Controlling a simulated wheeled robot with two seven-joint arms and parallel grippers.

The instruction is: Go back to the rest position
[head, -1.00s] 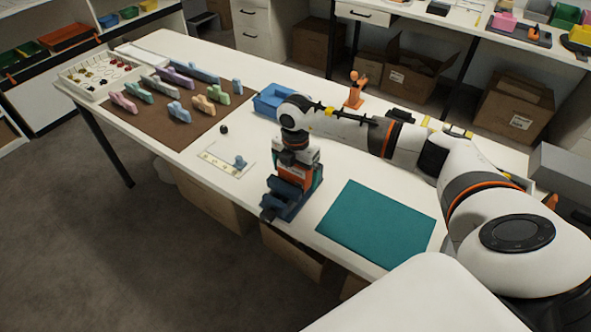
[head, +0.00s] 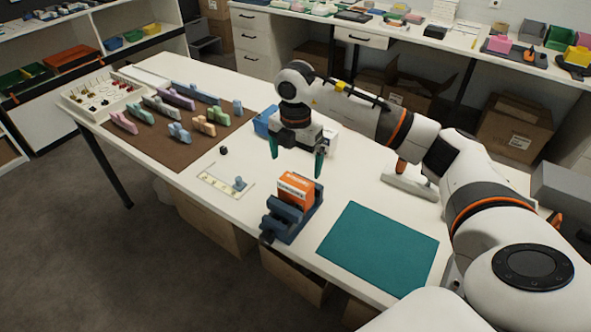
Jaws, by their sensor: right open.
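My right gripper (head: 296,157) hangs above the table, its two teal fingers spread apart and empty. Below and in front of it, an orange box with a white band (head: 295,190) sits in a dark blue vise-like holder (head: 291,222) near the table's front edge. The fingers are apart from the box. My right arm reaches in from the right over the table. My left gripper is not in view.
A teal mat (head: 378,247) lies right of the holder. A blue bin (head: 265,122) is partly hidden behind the gripper. A brown mat (head: 165,143) with several pastel pieces and a white tray (head: 100,94) are at left. A small white plate (head: 222,185) lies left of the holder.

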